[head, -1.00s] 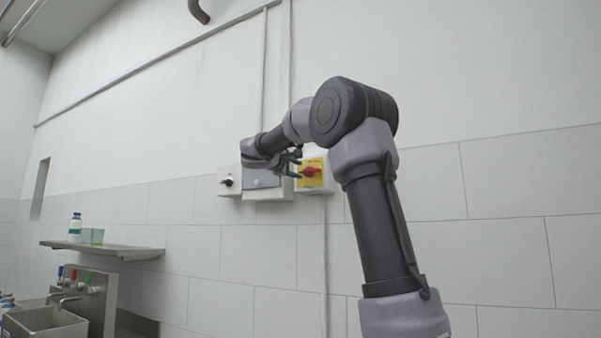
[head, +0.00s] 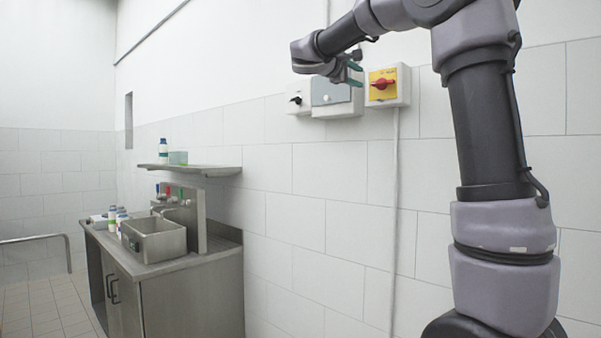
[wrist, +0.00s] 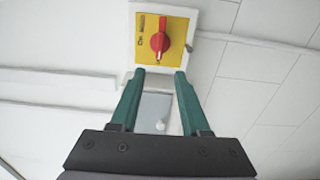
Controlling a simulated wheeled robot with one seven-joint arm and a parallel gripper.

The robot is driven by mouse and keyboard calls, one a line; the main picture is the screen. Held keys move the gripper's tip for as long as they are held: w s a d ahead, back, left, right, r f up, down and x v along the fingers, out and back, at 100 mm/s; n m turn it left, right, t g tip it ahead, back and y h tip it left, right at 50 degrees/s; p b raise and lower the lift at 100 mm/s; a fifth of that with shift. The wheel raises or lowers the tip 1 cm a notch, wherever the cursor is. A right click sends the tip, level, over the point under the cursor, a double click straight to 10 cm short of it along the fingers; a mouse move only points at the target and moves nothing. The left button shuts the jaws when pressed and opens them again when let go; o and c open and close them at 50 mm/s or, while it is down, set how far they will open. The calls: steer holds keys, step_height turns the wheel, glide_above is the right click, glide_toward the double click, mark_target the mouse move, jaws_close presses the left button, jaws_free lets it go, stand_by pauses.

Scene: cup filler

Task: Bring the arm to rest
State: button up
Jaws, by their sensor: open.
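My gripper (head: 354,66) is raised in front of the wall, near the switch boxes, with green fingertips. In the wrist view my gripper (wrist: 159,72) is open, with its two green fingers apart and nothing between them in its grasp. Beyond the fingertips is a yellow switch plate with a red rotary knob (wrist: 160,41). The same red knob shows in the head view (head: 382,84), just right of the gripper. I cannot tell the exact gap between fingers and wall.
A grey-fronted box (head: 331,92) and a small box with a black knob (head: 297,99) are on the wall. A shelf (head: 200,170) holds a bottle (head: 163,151) and a greenish cup (head: 178,158). Below is a steel sink (head: 153,240) on a cabinet. The floor at left is clear.

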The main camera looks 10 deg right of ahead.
steer(key=s+d+f+m+g+y, duration=0.15)
steer(key=s+f+y, duration=0.25)
steer(key=s+f, duration=0.4)
steer(key=s+d+f+m+g+y, duration=0.1)
steer(key=s+f+m+g+y, duration=0.15)
steer(key=s+f, duration=0.5)
steer(key=s+a+f+m+y, duration=0.4)
steer(key=s+f, duration=0.3)
steer(key=f, duration=0.2)
steer(key=s+a+f+m+y, duration=0.4)
steer(key=s+a+f+y, duration=0.1)
steer(key=s+a+f, duration=0.2)
steer(key=shift+s+a+f+y, duration=0.2)
steer(key=shift+s+f+y, duration=0.15)
steer(key=shift+s+f, duration=0.5)
